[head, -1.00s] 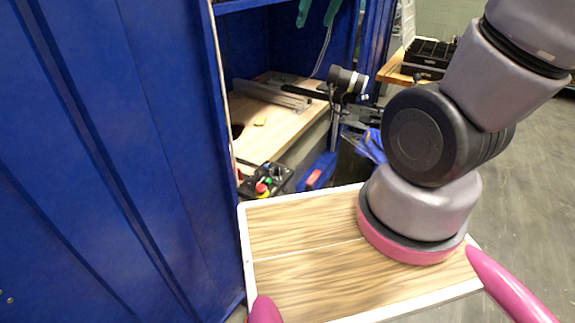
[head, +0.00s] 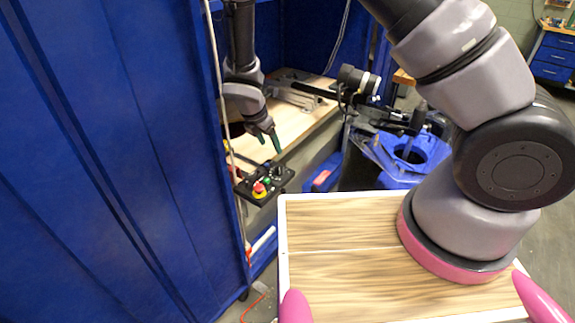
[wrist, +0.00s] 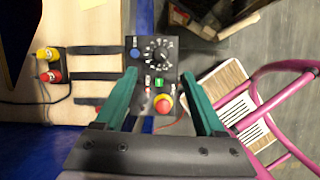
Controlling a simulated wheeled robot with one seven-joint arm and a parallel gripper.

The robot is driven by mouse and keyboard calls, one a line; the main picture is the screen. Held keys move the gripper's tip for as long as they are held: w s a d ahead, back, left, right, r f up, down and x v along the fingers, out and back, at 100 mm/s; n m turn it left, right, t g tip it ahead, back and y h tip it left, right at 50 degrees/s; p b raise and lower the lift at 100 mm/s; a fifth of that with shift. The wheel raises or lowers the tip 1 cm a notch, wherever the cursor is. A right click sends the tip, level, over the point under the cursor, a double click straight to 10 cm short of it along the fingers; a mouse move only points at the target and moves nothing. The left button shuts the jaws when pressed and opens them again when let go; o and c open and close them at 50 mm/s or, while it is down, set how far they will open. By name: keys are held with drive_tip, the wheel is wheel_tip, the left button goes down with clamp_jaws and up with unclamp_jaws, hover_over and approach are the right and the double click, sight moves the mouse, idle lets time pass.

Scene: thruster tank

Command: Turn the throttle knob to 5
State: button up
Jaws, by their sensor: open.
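The control box (head: 284,180) is a small black panel at the edge of the wooden bench in the head view. In the wrist view the throttle knob (wrist: 160,54) is a black dial with white marks around it, at the panel's upper right; its setting is too small to read. My gripper (head: 270,145) has green fingers and hangs above the box. In the wrist view the gripper (wrist: 158,77) is open and empty, its fingers apart on either side of the panel. The knob lies just beyond the fingertips, between them in the picture.
A blue button (wrist: 135,54), a green switch (wrist: 158,82) and a red stop button (wrist: 163,104) share the panel with the knob. The blue curtain (head: 110,160) stands close on the left. The bench (head: 250,146) holds metal profiles (head: 295,95) behind my gripper.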

sight(279, 168)
drive_tip(key=shift+n, duration=0.5)
drive_tip(key=x, duration=1.2)
drive_tip(key=shift+s+a+f, duration=0.2)
drive_tip(key=shift+s+f, duration=0.05)
drive_tip(key=shift+s, duration=0.05)
clamp_jaws()
